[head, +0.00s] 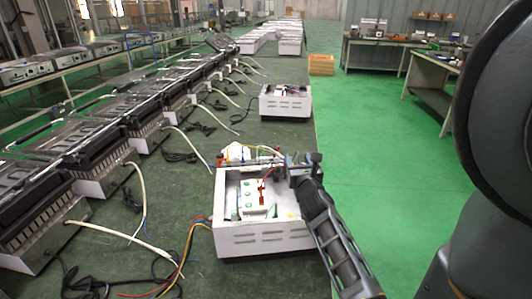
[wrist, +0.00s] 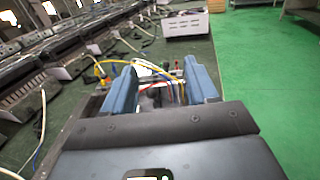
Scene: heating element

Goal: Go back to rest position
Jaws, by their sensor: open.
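My gripper (head: 290,172) is at the right rear corner of a white box-shaped heating unit (head: 265,240) in the head view. In the wrist view my gripper (wrist: 162,80) shows two blue fingers spread apart, with yellow, red and blue wires visible between and beyond them. The gap looks empty, but I cannot tell whether the fingers touch the wires. Inside the open unit lies a white panel (head: 250,196) with green dots and a red part (head: 262,194).
A long row of grey units (head: 100,130) with trailing cables lines the left of the dark bench. Another white box (head: 285,101) stands farther back. A workbench (head: 375,45) is at the far right. The green floor (head: 375,140) is clear.

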